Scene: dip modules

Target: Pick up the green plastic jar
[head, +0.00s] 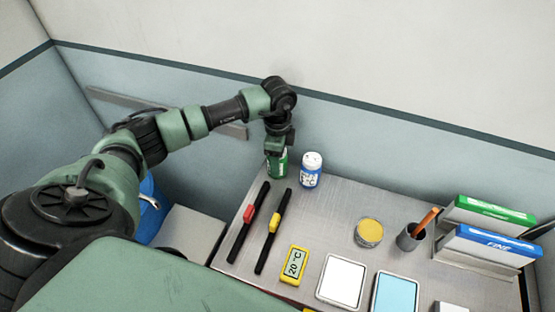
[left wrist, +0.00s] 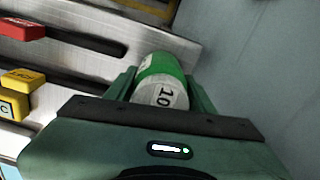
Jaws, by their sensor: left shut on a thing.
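The green plastic jar (head: 283,164) is at the back left of the metal table in the head view, below my left gripper (head: 275,150). In the left wrist view the green jar (left wrist: 162,75) sits between the two green fingers of my left gripper (left wrist: 161,88), with a white face marked "10" towards the camera. The left gripper is shut on the jar. The fingers hide part of it in the head view, and I cannot tell whether its base touches the table. My right gripper is not in view.
A white-capped blue jar (head: 311,172) stands close to the right of the green jar. Two black bars with a red slider (head: 249,214) and a yellow slider (head: 274,222) lie in front. A yellow timer (head: 293,264), yellow-topped dish (head: 369,232) and pen cup (head: 409,238) are further right. A wall rises behind.

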